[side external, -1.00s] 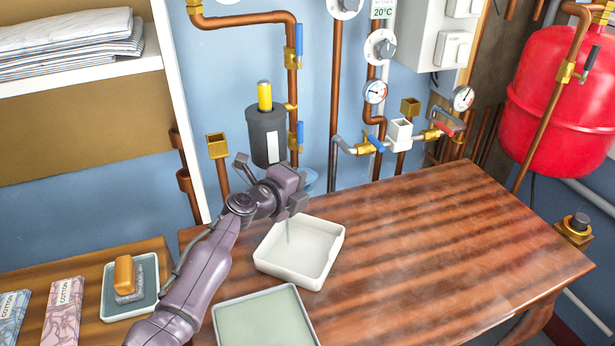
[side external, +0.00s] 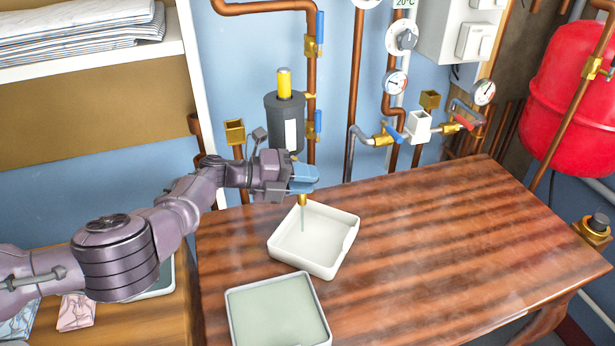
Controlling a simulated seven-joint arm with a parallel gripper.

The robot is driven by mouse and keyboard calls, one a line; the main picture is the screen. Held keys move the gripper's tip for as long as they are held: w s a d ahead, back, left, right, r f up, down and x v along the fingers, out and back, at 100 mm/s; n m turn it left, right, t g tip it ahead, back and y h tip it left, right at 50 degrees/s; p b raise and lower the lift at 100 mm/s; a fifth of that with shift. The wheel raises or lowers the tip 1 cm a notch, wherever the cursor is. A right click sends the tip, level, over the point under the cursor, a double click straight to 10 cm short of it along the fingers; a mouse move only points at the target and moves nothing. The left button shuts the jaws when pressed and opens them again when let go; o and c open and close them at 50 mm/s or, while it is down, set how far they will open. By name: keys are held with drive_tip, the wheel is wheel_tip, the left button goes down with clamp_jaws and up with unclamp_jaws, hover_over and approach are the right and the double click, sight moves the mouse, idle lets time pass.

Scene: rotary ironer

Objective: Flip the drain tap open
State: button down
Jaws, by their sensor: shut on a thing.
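The drain tap's blue handle (side external: 304,174) shows at the end of my gripper (side external: 288,178), above the back edge of a white tray. My gripper is shut on the handle, though its fingers partly cover it. The tap's brass spout (side external: 302,199) points down below the handle. A thin, pale vertical streak, like a stream of water, runs from the spout into the white tray (side external: 347,250). The tap's body behind my gripper is hidden.
A grey canister (side external: 273,122) with a yellow top stands close behind my gripper. Copper pipes (side external: 353,110) with valves and gauges line the wall. A shallow tray (side external: 232,322) with a pale green inside lies in front. The wooden table's right side (side external: 450,240) is clear.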

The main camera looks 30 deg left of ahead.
drive_tip(key=shift+w+a, duration=0.1)
drive_tip(key=shift+a, duration=0.25)
drive_tip(key=c, duration=1.3)
unclamp_jaws()
drive_tip(key=o, duration=0.3)
drive_tip(key=shift+d, duration=0.15)
drive_tip(key=s+a+r, duration=0.3)
drive_tip(key=r, duration=0.5)
drive_tip(key=shift+a+r, duration=0.15)
drive_tip(key=shift+a, duration=0.25)
drive_tip(key=shift+s, duration=0.1)
drive_tip(key=shift+c, duration=0.5)
